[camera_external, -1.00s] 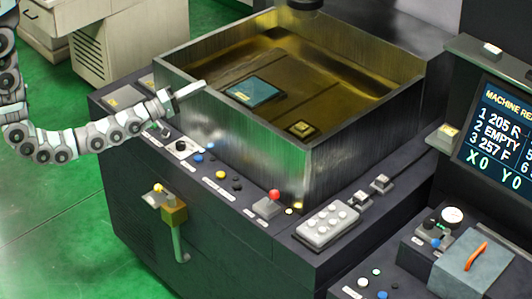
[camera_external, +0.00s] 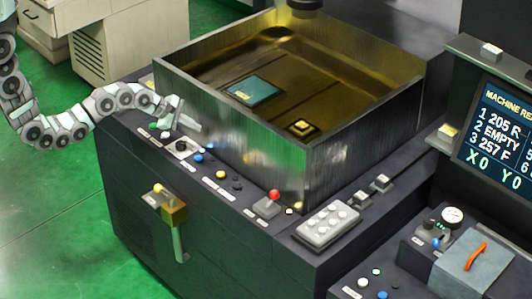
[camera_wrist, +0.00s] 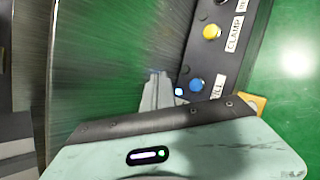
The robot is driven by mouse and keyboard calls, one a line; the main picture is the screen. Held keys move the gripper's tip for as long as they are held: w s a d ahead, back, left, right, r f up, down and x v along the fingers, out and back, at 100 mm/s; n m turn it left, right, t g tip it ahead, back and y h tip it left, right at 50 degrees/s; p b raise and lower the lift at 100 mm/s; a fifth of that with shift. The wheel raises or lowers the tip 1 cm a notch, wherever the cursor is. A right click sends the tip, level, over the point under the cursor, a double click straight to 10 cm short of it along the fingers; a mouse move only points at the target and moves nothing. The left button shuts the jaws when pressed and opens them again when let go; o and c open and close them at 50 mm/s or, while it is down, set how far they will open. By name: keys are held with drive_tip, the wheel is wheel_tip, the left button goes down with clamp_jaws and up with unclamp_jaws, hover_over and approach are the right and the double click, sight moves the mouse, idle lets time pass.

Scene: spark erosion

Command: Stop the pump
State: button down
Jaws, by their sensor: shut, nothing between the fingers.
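My gripper (camera_external: 198,126) is shut and empty. It hangs low beside the tank's left front wall, over the back edge of the control strip. In the wrist view my gripper (camera_wrist: 157,78) points along the metal wall. A blue button (camera_wrist: 197,85) with a label ending in "ILL" lies just right of the fingers, beside a small lit blue lamp (camera_wrist: 178,92). A yellow button (camera_wrist: 211,31) labelled "CLAMP" is farther along. The blue button (camera_external: 198,158) also shows in the external view. I cannot read which control is the pump's.
The open tank (camera_external: 240,135) holds amber liquid over a teal plate (camera_external: 257,90). A red mushroom button (camera_external: 273,195) and a white keypad (camera_external: 328,225) sit farther right. A brass valve (camera_external: 173,212) sticks out of the front. The green floor at left is clear.

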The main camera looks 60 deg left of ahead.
drive_tip(key=shift+s+f, duration=0.1)
drive_tip(key=shift+s, duration=0.05)
drive_tip(key=b, duration=0.6)
hover_over(195, 158)
wheel_tip(195, 158, down, 6)
drive_tip(key=shift+f, duration=1.4)
drive_tip(key=shift+f, duration=0.1)
idle(0.8)
drive_tip(key=shift+f+p, duration=0.3)
drive_tip(key=shift+f, duration=0.05)
drive_tip(key=shift+f, duration=0.45)
idle(0.6)
drive_tip(key=shift+r, duration=0.15)
drive_tip(key=shift+r+p, duration=0.75)
drive_tip(key=shift+p, duration=0.25)
